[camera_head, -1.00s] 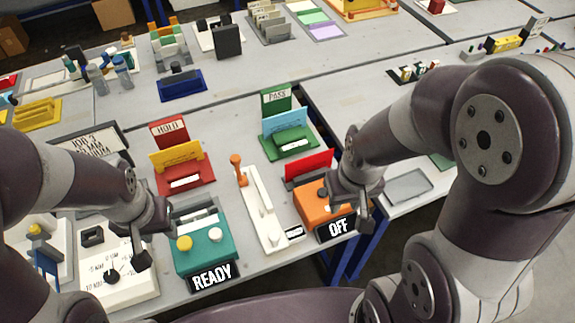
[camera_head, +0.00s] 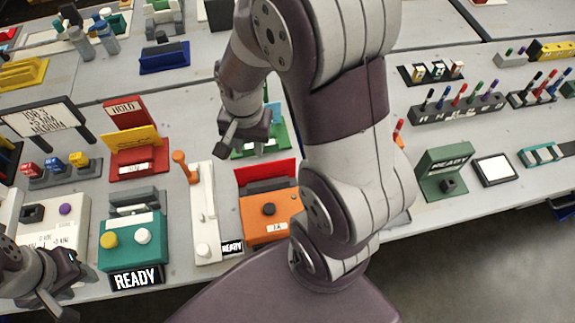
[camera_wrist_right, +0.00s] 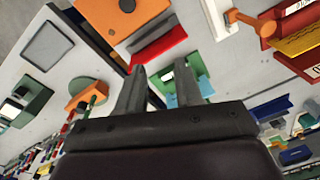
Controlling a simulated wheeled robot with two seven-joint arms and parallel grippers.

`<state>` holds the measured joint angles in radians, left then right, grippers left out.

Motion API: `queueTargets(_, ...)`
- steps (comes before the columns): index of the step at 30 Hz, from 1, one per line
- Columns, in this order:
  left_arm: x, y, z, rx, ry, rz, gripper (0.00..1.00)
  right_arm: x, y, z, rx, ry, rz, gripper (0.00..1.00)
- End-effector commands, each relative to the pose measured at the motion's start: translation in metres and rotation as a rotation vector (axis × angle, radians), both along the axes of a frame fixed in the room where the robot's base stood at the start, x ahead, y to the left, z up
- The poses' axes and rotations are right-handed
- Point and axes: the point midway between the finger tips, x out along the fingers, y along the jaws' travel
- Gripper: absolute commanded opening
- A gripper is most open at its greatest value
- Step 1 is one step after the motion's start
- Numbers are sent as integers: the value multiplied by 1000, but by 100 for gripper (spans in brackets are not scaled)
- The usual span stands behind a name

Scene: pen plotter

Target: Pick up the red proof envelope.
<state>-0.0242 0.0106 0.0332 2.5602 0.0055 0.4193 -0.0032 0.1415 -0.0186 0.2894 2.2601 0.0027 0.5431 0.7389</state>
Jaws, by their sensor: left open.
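The red envelope (camera_head: 266,172) stands upright as a flat red panel at the back of an orange device (camera_head: 268,222). In the right wrist view the red envelope (camera_wrist_right: 160,46) shows as a strip just beyond my fingertips. My right gripper (camera_head: 240,142) is above the table behind the envelope, to its upper left in the head view. Its fingers (camera_wrist_right: 160,72) are apart with nothing between them. My left gripper (camera_head: 78,282) is open at the lower left, beside the teal device, far from the envelope. My right arm passes close to the envelope's right end.
A teal READY box (camera_head: 132,240) and a red HOLD rack (camera_head: 135,160) with a yellow card are further left. A green rack (camera_head: 280,135) is behind, partly hidden by my arm.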

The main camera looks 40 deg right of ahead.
Motion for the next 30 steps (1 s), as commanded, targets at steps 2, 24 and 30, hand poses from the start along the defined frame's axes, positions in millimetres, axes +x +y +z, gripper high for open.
queueTargets(2, 0, 1, -38, 0, 1, 1, 43, 10, -23, -41, 23, 26, -384, 35)
queueTargets(24, 0, 1, -60, 0, 0, 1, 43, 22, -65, -163, 52, 80, -1192, 35)
queueTargets(30, 0, 1, -59, 0, 0, 1, 43, 25, -65, -196, 53, 76, -1191, 35)
